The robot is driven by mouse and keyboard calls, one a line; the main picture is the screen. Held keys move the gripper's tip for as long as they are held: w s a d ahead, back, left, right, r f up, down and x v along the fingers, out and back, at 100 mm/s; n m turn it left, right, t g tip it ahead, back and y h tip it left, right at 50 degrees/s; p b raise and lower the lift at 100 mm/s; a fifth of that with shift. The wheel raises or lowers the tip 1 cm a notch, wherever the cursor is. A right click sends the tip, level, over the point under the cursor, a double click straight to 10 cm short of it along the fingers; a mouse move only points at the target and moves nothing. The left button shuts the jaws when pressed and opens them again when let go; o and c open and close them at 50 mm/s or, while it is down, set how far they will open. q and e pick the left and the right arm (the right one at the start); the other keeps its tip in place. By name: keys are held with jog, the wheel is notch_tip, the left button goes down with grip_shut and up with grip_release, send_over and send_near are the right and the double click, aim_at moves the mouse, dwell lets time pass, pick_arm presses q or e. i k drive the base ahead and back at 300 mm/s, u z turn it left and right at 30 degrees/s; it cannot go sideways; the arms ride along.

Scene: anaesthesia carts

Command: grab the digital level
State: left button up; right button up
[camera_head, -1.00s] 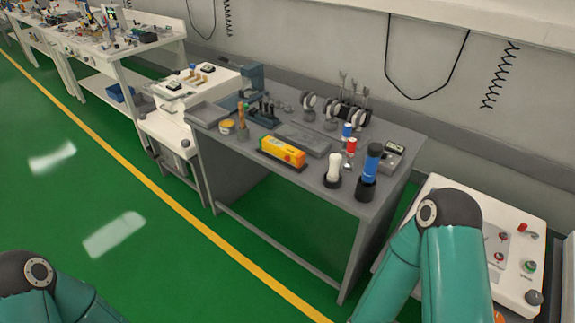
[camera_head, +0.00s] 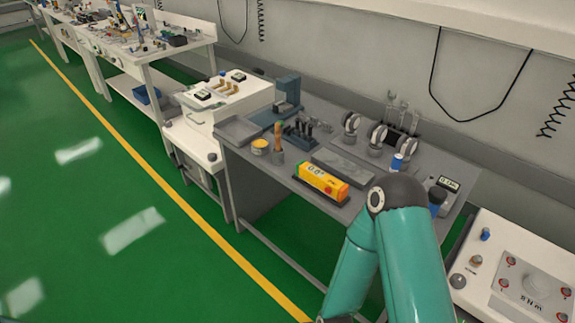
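The digital level (camera_head: 321,182) is a yellow-orange bar with a small display reading and a red spot at its right end. It lies in a dark base near the front edge of the grey workbench (camera_head: 252,158). My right arm rises from the bottom, with its teal elbow just right of the level and covering part of the bench's right end. Neither of my grippers shows clearly in the head view. My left arm is out of view.
Behind the level lies a grey plate (camera_head: 342,164). Round gauges (camera_head: 377,138) stand behind. A white control console (camera_head: 515,275) is at the right. The green floor in front is clear.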

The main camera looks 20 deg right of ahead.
aim_at(315, 177)
jog(key=z, duration=0.05)
jog(key=i, duration=0.95)
jog(key=z, duration=0.55)
